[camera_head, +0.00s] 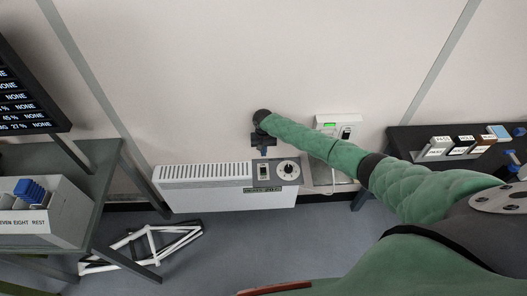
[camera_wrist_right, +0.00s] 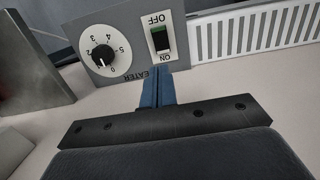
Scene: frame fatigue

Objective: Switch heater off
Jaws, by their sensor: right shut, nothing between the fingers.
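The heater (camera_head: 215,200) is a long white box low on the wall with a slotted top. Its grey panel (camera_head: 268,184) carries a rocker switch (camera_head: 263,171) and a round dial (camera_head: 287,170). The right wrist view shows the switch (camera_wrist_right: 160,40) with a green face between the words OFF and ON, and the black dial knob (camera_wrist_right: 103,55) beside it. My right gripper (camera_head: 264,153) is at the wall side of the panel. Its blue fingers (camera_wrist_right: 157,88) are shut and empty, with tips close to the switch's ON end; contact cannot be told. My left gripper is out of view.
A white wall box (camera_head: 338,126) with a green light sits behind my right arm. A dark shelf (camera_head: 400,136) with small boxes stands right. A grey bench (camera_head: 95,160) with a bin (camera_head: 60,215) stands left. A white bicycle frame (camera_head: 150,243) lies on the floor.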

